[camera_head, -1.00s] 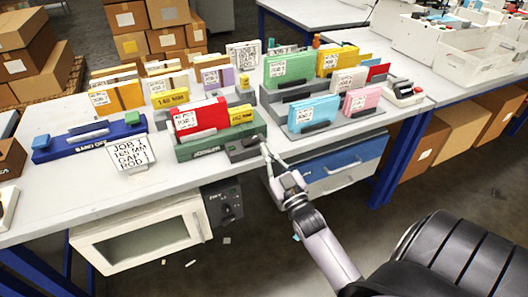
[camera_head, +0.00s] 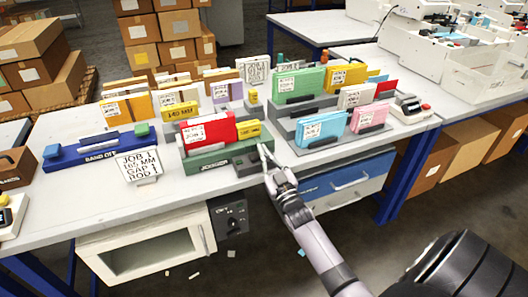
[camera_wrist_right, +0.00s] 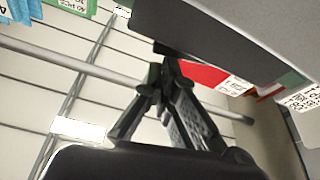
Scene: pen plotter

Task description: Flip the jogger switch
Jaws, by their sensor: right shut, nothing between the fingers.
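The jogger (camera_head: 205,162) is a green-based unit labelled "JOGGER" near the table's front edge, holding a red block (camera_head: 208,132) and a yellow block (camera_head: 248,129). A grey box (camera_head: 246,165) sits at its right end; the switch itself is too small to make out. My right gripper (camera_head: 264,154) is shut and empty, its fingertips at the right end of this grey box. In the right wrist view the fingertips (camera_wrist_right: 167,60) meet just under a dark grey housing (camera_wrist_right: 210,35); contact cannot be told. My left gripper is not in view.
A blue "BAND OFF" unit (camera_head: 97,148) and a job card (camera_head: 139,166) stand to the left. Grey steps with coloured blocks (camera_head: 300,83) stand behind and right. A blue drawer unit (camera_head: 350,178) hangs under the table edge near my right arm.

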